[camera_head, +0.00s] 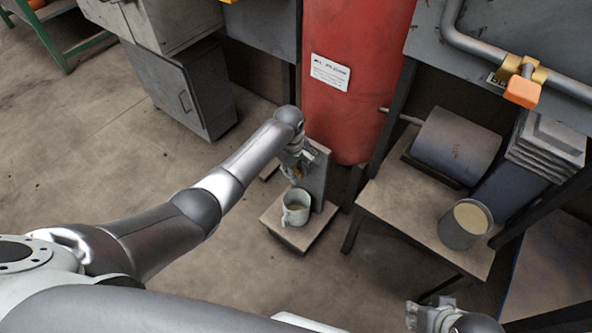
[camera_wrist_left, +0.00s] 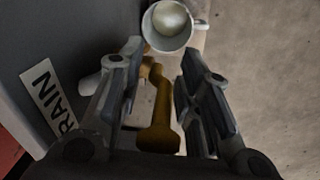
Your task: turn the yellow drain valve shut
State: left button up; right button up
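The yellow drain valve (camera_wrist_left: 158,120) shows in the left wrist view as a dull yellow lever, its wide end towards the camera and its neck towards the cup. My left gripper (camera_wrist_left: 160,78) is open, with one finger on each side of the lever and visible gaps between. In the head view my left gripper (camera_head: 297,163) is at the grey panel beside the red tank (camera_head: 352,120), above a white cup, and largely hides the valve (camera_head: 299,175). My right gripper (camera_head: 430,316) is at the bottom edge, partly cut off; its fingers are unclear.
The white cup (camera_head: 295,208) stands on a low wooden platform (camera_head: 287,236) below the valve; it also shows in the wrist view (camera_wrist_left: 168,26). A partly visible "RAIN" label (camera_wrist_left: 48,102) is on the panel. A table (camera_head: 395,212) holds a can (camera_head: 463,228). An orange-handled valve (camera_head: 522,92) is upper right.

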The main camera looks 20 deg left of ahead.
pick_arm(q)
grip_shut()
jog(key=shift+d, duration=0.1)
dwell(0.5)
